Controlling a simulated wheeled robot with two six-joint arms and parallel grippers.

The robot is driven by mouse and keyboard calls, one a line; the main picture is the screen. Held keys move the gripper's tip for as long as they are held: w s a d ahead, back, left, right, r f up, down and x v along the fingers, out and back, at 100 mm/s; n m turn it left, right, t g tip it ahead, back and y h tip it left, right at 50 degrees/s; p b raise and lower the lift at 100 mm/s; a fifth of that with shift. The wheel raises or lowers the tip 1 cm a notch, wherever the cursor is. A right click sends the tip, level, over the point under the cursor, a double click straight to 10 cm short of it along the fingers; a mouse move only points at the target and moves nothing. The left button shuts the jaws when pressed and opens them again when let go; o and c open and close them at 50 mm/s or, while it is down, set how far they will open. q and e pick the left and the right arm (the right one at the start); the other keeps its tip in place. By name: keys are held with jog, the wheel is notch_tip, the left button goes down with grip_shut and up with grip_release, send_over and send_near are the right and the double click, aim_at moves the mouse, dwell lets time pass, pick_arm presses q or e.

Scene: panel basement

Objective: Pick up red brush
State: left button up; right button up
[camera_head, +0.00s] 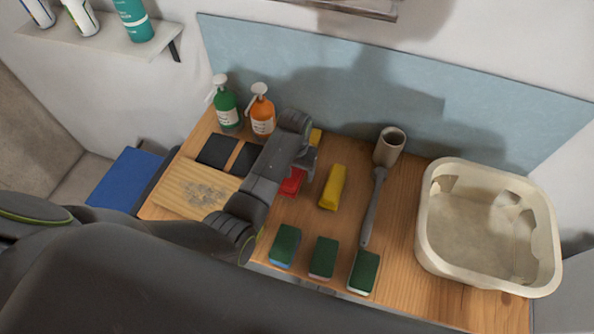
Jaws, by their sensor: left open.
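The red brush (291,183) lies on the wooden worktop, just right of my left arm and partly covered by it. Only a small red part shows. My left gripper (308,161) hangs over the worktop at the upper edge of the red part, and its jaws are open. Seen from above, it overlaps the brush, and I cannot tell how high it is above it. Nothing is visibly held. My right gripper is not in view.
A yellow block (333,187) lies close on the right, then a grey long-handled tool (373,207). Several green sponges (323,258) line the front edge. A cream basin (430,235) stands right. Green (226,108) and orange (262,116) pump bottles stand behind.

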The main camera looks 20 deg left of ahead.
aim_at(295, 169)
pick_arm(q)
jog(key=shift+s+a+r, duration=0.1)
jog(key=shift+s, duration=0.15)
jog(key=shift+c, duration=0.7)
jog(key=shift+s, duration=0.1)
jog(key=c, duration=0.5)
jog(key=shift+c, duration=2.5)
jog(key=shift+r, duration=0.2)
jog(key=r, duration=0.4)
jog(key=r+b, duration=0.1)
jog(key=r, duration=0.3)
jog(key=shift+w+r, duration=0.2)
jog(key=shift+r, duration=0.65)
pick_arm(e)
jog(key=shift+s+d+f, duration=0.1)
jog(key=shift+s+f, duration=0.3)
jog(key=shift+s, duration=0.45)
